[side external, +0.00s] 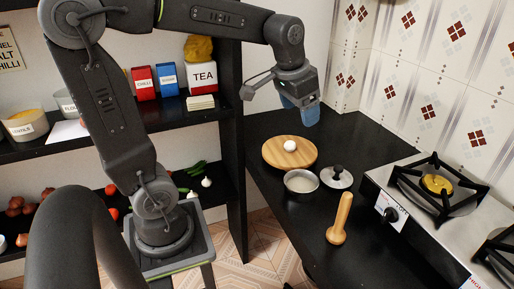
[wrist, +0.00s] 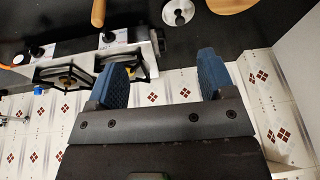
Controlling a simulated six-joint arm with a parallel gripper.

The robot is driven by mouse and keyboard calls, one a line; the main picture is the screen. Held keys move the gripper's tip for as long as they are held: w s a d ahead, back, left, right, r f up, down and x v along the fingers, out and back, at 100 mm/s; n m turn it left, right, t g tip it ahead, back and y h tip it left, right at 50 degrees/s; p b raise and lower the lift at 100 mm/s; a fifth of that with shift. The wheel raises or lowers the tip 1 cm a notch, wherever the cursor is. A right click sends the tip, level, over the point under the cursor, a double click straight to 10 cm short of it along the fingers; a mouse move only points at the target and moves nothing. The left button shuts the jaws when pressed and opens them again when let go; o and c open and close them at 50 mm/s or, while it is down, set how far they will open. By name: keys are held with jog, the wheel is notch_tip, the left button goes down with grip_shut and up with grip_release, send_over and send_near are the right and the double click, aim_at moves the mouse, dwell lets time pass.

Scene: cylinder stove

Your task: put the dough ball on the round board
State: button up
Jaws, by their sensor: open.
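The dough ball (side external: 290,146) is a small white ball resting on the round wooden board (side external: 275,157), near its middle, on the black counter. In the wrist view only a part of the board (wrist: 232,4) shows at the top edge, and the ball is not seen there. My gripper (side external: 300,118) is above the counter, higher than the board and apart from it and the ball. In the wrist view its two blue fingers (wrist: 163,75) stand wide apart with nothing between them.
A metal bowl (side external: 301,183), a lid with a black knob (side external: 337,177) and a wooden pestle (side external: 340,218) stand near the board. A gas stove (side external: 412,215) is at the right, against the tiled wall. Shelves (side external: 222,122) with tins and vegetables are at the left.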

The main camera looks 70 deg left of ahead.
jog(key=s+d+f+t, duration=0.1)
jog(key=s+d, duration=0.2)
jog(key=s, duration=0.3)
jog(key=s+d+f+t, duration=0.1)
jog(key=s+d, duration=0.3)
jog(key=s, duration=0.3)
jog(key=shift+s+d+f+m+h, duration=0.15)
jog(key=shift+d+f+m+h, duration=0.15)
jog(key=shift+f+m+h, duration=0.1)
